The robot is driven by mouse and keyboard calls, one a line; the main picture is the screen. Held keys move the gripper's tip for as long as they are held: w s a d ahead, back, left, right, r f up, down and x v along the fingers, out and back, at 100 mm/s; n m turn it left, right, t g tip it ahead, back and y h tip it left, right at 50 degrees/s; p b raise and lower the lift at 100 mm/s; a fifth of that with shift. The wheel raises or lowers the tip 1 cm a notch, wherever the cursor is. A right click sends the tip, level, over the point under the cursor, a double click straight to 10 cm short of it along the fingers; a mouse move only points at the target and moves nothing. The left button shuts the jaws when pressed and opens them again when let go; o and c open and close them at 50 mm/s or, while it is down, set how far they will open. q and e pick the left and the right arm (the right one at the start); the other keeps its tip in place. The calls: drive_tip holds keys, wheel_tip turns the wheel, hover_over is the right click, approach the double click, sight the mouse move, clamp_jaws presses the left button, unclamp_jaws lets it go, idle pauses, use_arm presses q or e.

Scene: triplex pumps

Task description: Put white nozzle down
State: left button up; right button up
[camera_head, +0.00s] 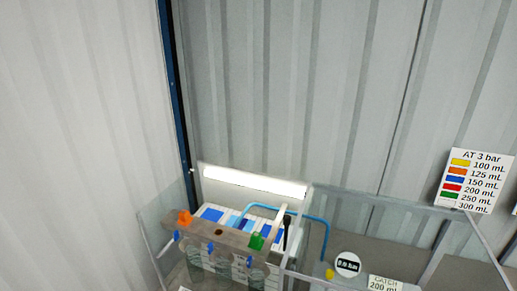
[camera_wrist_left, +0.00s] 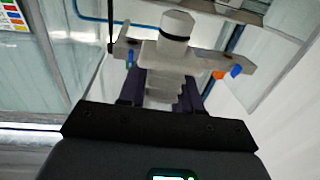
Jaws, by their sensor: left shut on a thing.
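My left gripper (camera_wrist_left: 162,92) shows only in the left wrist view, its dark fingers shut on the white nozzle (camera_wrist_left: 172,58). The nozzle is pale grey-white and stepped, with a dark ring near its far end. Beyond it is a grey-brown bar (camera_wrist_left: 236,60), and I cannot tell whether the nozzle touches it. In the head view the bar (camera_head: 200,225) carries an orange nozzle (camera_head: 184,217) at its left and a green nozzle (camera_head: 257,241) at its right, with a dark hole (camera_head: 218,232) between. My right gripper is not in view.
Blue tabs (camera_head: 210,248) line the bar's front. A clear-walled case (camera_head: 150,240) surrounds it, with a blue tube (camera_head: 315,219) behind. A round gauge (camera_head: 347,264), a "CATCH 200 mL" label (camera_head: 384,284) and a colour chart (camera_head: 474,180) are at the right.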

use_arm(q)
drive_tip(key=s+a+f+n+y, duration=0.1)
drive_tip(key=s+a+f+y, duration=0.1)
drive_tip(key=s+a, duration=0.35)
drive_tip(key=s+a+r+n+y+p, duration=0.1)
drive_tip(key=a+r+p, duration=0.1)
drive_tip(key=r+p, duration=0.4)
drive_tip(key=s+a+r+n+y+p, duration=0.1)
drive_tip(key=s+a+r+p, duration=0.1)
drive_tip(key=r+p, duration=0.4)
drive_tip(key=p, duration=0.3)
drive_tip(key=shift+t+y+p, duration=0.3)
drive_tip(key=shift+s+r, duration=0.1)
drive_tip(key=shift+r, duration=0.05)
